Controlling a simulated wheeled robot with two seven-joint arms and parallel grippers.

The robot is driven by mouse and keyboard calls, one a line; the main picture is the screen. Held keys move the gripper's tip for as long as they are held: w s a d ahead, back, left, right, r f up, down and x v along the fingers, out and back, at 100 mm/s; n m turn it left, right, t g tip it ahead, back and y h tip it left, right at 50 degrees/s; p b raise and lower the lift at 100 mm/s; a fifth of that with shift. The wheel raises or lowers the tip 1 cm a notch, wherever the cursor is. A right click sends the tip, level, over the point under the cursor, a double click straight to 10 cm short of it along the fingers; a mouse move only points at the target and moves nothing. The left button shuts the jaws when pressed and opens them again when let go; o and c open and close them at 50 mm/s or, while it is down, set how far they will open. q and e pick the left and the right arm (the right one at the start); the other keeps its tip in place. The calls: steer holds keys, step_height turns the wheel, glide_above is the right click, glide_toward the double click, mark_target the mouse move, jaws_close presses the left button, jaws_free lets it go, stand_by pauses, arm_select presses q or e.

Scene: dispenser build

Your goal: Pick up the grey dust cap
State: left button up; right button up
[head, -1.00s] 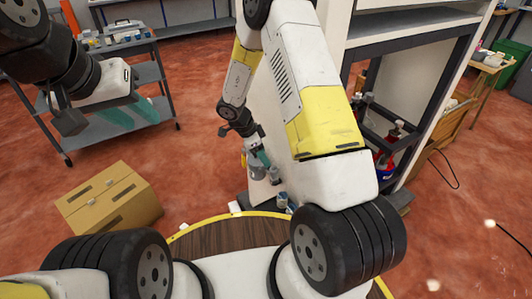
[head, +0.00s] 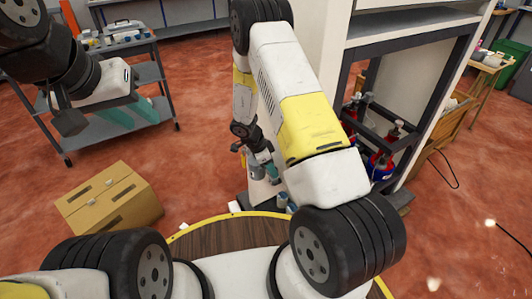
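My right gripper (head: 266,160), with teal fingertips, is small and far down in the middle of the head view, past my own arm. It points down over a low stand with small grey pieces (head: 257,173) close to the fingertips. I cannot tell whether one of these is the grey dust cap, or whether the fingers touch or hold anything. My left gripper (head: 127,117) is raised at the upper left, in front of the shelf cart, with teal fingers. Its opening is not clear from this angle.
A grey shelf cart (head: 146,73) with small items on top stands at the upper left. A closed cardboard box (head: 112,203) sits on the red floor. A rack with red and blue bottles (head: 381,163) is right of my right arm.

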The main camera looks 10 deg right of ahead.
jaws_close()
